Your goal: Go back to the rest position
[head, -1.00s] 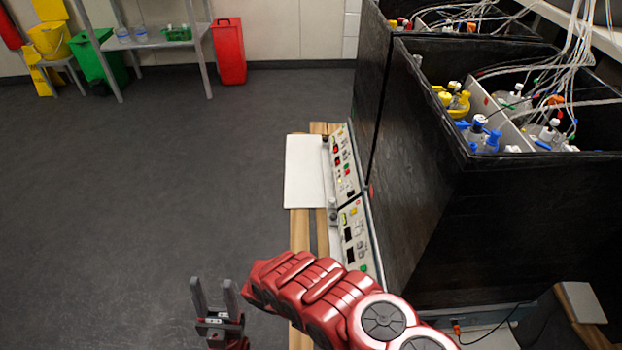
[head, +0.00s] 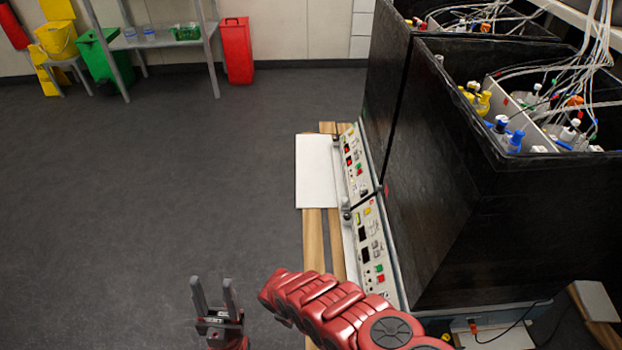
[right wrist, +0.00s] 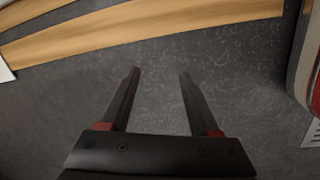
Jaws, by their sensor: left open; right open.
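My left gripper (head: 212,287) is at the bottom of the head view, left of centre, over the dark floor. Its two grey fingers stand apart with nothing between them. My red right arm (head: 330,308) reaches in from the lower right of that view, and its gripper cannot be seen there. In the right wrist view my right gripper (right wrist: 160,75) has its fingers apart and empty, over grey floor. Neither gripper touches anything that I can see.
Black shaker boxes (head: 440,190) with bottles and tubing stand at the right. Control panels (head: 372,245) and a wooden-slatted bench with a white board (head: 313,172) line their front. Bins, including a red one (head: 238,52), and a shelf stand far back. Floor at left is clear.

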